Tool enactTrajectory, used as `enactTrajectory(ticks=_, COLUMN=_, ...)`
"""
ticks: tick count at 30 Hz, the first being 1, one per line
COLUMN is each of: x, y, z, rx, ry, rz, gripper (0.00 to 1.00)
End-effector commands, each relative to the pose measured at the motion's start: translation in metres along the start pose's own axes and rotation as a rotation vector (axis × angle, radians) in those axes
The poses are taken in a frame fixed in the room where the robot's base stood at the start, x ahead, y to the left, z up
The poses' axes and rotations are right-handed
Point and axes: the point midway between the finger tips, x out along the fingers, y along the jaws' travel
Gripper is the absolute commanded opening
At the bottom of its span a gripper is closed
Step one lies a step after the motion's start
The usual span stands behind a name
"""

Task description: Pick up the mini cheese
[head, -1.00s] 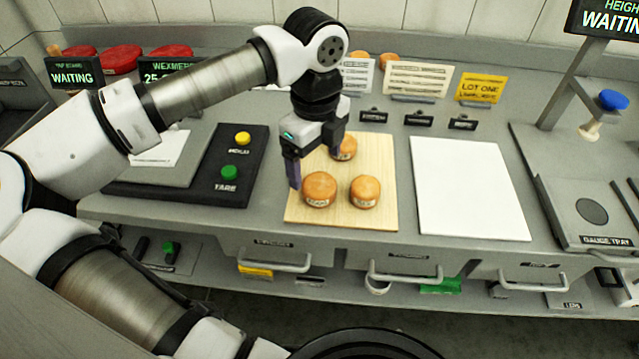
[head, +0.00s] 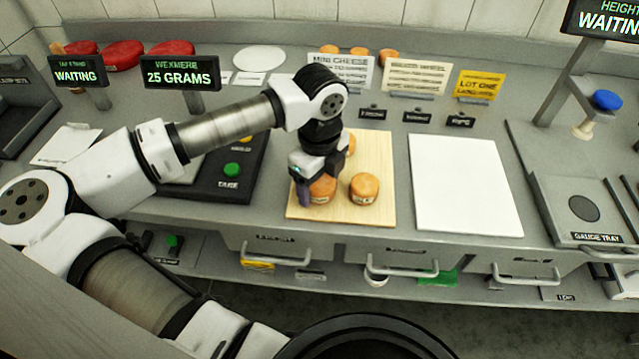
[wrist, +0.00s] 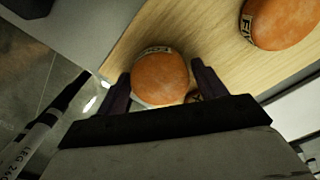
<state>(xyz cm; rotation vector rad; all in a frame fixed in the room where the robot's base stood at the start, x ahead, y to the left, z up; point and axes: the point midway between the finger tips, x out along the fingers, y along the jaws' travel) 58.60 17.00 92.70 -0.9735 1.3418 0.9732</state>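Several small orange mini cheeses with pale labels sit on a light wooden board (head: 374,148). The front-left cheese (head: 323,189) is partly hidden by my gripper (head: 318,192) in the head view. In the wrist view this cheese (wrist: 160,77) lies between the two purple fingers of my gripper (wrist: 160,88), which are spread apart on either side of it. Whether the fingers touch it I cannot tell. The front-right cheese (head: 364,188) stands apart; a cheese also shows at upper right in the wrist view (wrist: 283,22). The rear cheese (head: 350,144) is mostly hidden behind my wrist.
A white sheet (head: 465,185) lies right of the board. A black scale with a green button (head: 232,170) stands left, its sign (head: 180,76) reading 25 GRAMS. Sign cards (head: 415,78) stand behind. A gauge tray (head: 590,210) is far right.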

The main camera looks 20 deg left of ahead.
Motion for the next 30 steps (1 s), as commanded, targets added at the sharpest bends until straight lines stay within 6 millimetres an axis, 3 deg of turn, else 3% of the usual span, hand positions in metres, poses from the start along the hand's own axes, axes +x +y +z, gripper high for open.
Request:
enactTrajectory(ticks=1, x=0.0, y=0.0, z=0.0, rx=0.0, ry=0.0, rz=0.0, gripper=0.63)
enactTrajectory(ticks=8, x=0.0, y=0.0, z=0.0, rx=0.0, ry=0.0, rz=0.0, gripper=0.33)
enactTrajectory(ticks=17, x=-0.005, y=0.0, z=0.0, rx=0.0, ry=-0.001, rz=0.0, gripper=0.33)
enactTrajectory(ticks=23, x=-0.041, y=0.0, z=0.001, rx=-0.001, ry=-0.003, rz=0.0, gripper=0.33)
enactTrajectory(ticks=30, x=-0.112, y=0.0, z=0.001, rx=-0.001, ry=-0.004, rz=-0.001, gripper=0.33)
